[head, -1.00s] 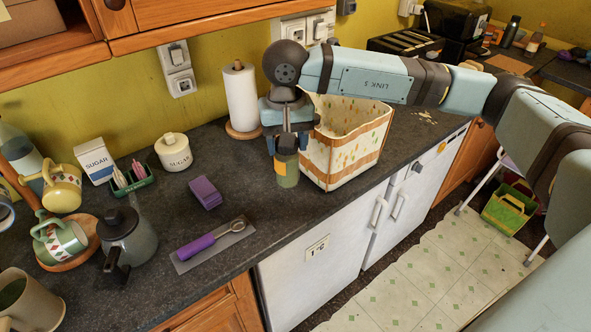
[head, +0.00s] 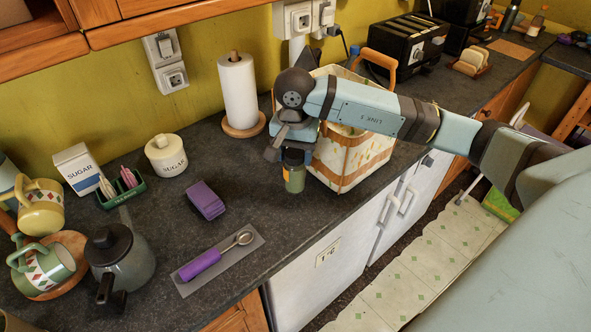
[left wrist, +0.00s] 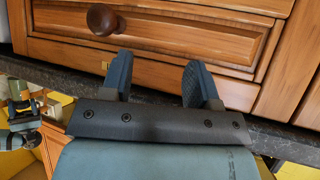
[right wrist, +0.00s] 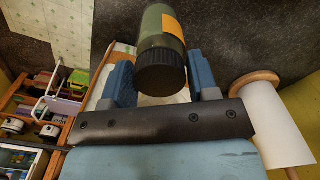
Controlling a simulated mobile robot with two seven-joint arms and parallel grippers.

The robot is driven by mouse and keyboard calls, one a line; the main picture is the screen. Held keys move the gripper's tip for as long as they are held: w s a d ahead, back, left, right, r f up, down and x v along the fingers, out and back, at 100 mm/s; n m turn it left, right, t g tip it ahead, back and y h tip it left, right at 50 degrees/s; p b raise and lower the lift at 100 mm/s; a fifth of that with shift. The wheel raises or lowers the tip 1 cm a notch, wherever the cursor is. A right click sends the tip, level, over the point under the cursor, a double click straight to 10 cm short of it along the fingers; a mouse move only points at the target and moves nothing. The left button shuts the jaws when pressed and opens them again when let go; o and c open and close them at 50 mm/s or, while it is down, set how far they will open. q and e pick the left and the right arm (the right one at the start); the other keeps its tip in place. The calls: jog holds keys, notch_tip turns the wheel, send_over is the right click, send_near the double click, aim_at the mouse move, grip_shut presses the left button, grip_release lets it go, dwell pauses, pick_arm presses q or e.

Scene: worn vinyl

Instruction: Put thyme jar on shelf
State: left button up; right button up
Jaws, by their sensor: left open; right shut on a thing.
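The thyme jar (head: 294,174) is a small green jar with a dark lid and an orange label. My right gripper (head: 287,150) is shut on it near the lid, at the counter's front part, left of the patterned basket. I cannot tell whether its base touches the counter. In the right wrist view the jar (right wrist: 160,42) sits between the fingers. My left gripper (left wrist: 158,82) is open and empty in front of a wooden drawer. A wooden wall cabinet (head: 40,38) with an open compartment is at the top left; I cannot tell whether it is the shelf.
The patterned basket (head: 352,160) stands close to my right gripper. The counter between sponge and jar is clear.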

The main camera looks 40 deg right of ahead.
aim_at(295, 175)
jog(key=shift+f+p, duration=0.4)
jog(key=shift+f, duration=2.9)
jog(key=shift+f, duration=0.15)
jog(key=o, duration=1.2)
jog(key=shift+o, duration=0.2)
